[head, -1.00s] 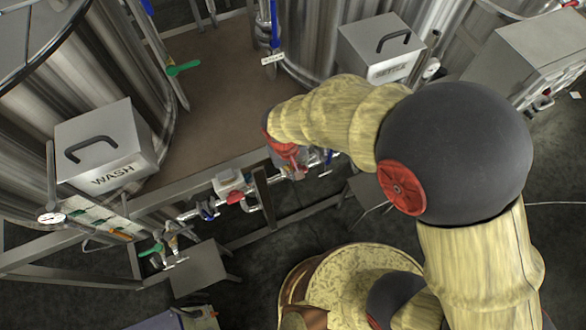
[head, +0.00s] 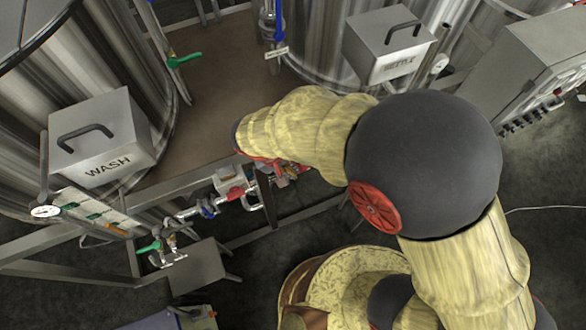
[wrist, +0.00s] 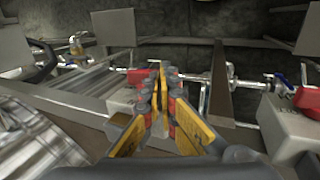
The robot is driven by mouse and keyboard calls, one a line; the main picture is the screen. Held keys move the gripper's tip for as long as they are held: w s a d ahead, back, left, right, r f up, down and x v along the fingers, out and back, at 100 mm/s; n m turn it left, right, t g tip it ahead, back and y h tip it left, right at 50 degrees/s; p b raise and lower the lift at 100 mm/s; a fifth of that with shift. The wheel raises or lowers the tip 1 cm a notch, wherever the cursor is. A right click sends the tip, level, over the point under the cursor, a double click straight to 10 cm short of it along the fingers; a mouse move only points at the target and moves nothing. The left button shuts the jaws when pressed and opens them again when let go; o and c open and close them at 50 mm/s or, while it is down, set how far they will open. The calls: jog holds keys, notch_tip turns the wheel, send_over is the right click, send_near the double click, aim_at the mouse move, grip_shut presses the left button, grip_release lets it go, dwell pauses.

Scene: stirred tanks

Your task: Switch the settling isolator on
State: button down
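My gripper (wrist: 164,74) shows in the wrist view with its fingers drawn together and nothing seen between them. In the head view my arm hides most of it. A grey box with a red knob (wrist: 307,98) and partly readable lettering stands at the right of the wrist view, apart from the fingers. Another pale box (wrist: 122,101) lies left of and behind the fingers, with red parts (wrist: 141,77) close by. In the head view a pale box with a red knob (head: 235,193) sits on the frame rail. I cannot tell which is the settling isolator. The SETTLE box (head: 389,48) stands at the upper right.
The WASH box (head: 101,140) stands at left by a steel tank (head: 110,60). Pipes with coloured valve handles (head: 207,212) run along the frame. A grey cabinet (head: 525,65) is at the upper right. Dark floor is open at right.

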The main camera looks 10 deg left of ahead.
jog(key=shift+s+a+f+t+h+b, duration=0.1)
jog(key=shift+f+t+h+b, duration=0.25)
jog(key=shift+h+b, duration=0.4)
jog(key=shift+s+a+f+t+h+b, duration=0.15)
jog(key=shift+t+h+b, duration=0.35)
jog(key=shift+b, duration=0.35)
dwell(0.6)
jog(key=shift+a+f+t+h+b, duration=0.1)
jog(key=shift+f+t+h+b, duration=0.35)
jog(key=shift+h+b, duration=0.5)
dwell(2.5)
jog(key=shift+w+d+r, duration=0.4)
jog(key=shift+d, duration=0.2)
dwell(0.3)
jog(key=v, duration=0.7)
jog(key=shift+a+r, duration=0.15)
jog(key=shift+r, duration=0.05)
jog(key=shift+s, duration=0.15)
dwell(0.3)
